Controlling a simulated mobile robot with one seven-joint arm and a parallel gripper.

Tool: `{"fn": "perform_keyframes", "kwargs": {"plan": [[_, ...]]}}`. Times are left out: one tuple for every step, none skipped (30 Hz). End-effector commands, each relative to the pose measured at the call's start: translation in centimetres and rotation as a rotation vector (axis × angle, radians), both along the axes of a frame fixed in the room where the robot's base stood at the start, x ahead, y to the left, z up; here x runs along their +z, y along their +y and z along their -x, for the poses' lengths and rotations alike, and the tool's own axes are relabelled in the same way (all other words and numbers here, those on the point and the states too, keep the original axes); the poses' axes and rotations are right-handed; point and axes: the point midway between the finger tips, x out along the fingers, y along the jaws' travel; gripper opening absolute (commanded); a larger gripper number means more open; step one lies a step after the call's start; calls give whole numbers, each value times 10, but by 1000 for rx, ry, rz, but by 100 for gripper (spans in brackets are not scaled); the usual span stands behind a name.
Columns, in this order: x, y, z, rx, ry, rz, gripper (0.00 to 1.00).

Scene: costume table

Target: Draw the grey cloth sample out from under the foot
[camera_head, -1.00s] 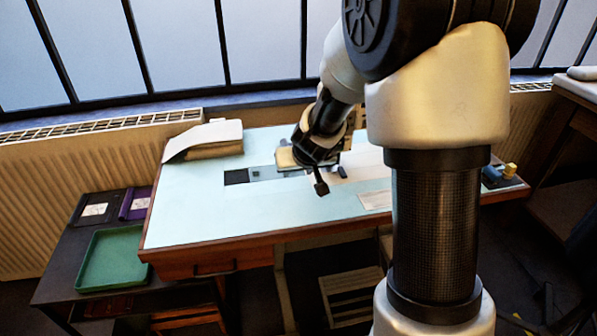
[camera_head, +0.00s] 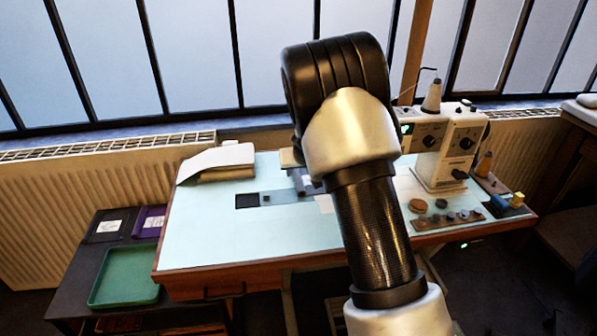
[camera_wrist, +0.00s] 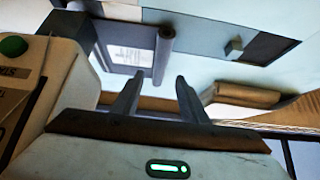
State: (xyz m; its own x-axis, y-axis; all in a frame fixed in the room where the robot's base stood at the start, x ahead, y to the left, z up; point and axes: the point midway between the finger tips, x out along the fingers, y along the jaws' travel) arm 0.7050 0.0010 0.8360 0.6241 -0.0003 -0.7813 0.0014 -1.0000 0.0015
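A flat grey strip (camera_head: 290,196) lies on the pale blue table top (camera_head: 215,228). A black square (camera_head: 247,201) is at its left end, with a small grey block (camera_head: 266,198) beside it. The strip also shows in the wrist view (camera_wrist: 195,37); I take it for the cloth sample but cannot be sure. In the wrist view a grey plate with a printed label (camera_wrist: 130,57) and a dark round bar (camera_wrist: 163,55) lie beyond my gripper (camera_wrist: 155,88). My gripper is open, with nothing seen between its fingers. The arm hides it in the head view. I cannot make out the foot clearly.
A white machine body with a green button (camera_wrist: 13,46) stands close at left in the wrist view. Folded cloth (camera_head: 217,163) lies at the table's back left. A white sewing machine (camera_head: 447,150) stands at right. A green tray (camera_head: 126,276) sits on the lower side table.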

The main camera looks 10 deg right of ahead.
Motion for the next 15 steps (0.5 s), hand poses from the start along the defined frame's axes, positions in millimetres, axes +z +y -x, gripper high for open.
{"fn": "perform_keyframes", "kwargs": {"plan": [[-15,-1,-4,-1,6,1,40],[-18,-1,-7,-1,6,0,40],[-22,-1,-10,-2,4,0,40],[-25,-1,-13,-2,5,0,40],[-27,-1,-15,-1,4,0,40],[-30,-1,-18,-1,4,-1,40],[-32,-1,-19,-1,4,-1,40],[-33,-1,-20,-1,4,-1,40],[-35,-1,-22,-1,4,-1,40],[-35,0,-23,-1,3,-1,40],[-36,0,-23,-1,3,-1,40],[-36,0,-24,-1,3,-1,40],[-37,0,-24,0,3,-1,40],[-37,-1,-24,0,3,-1,40],[-37,-1,-24,-1,3,-1,40]]}}
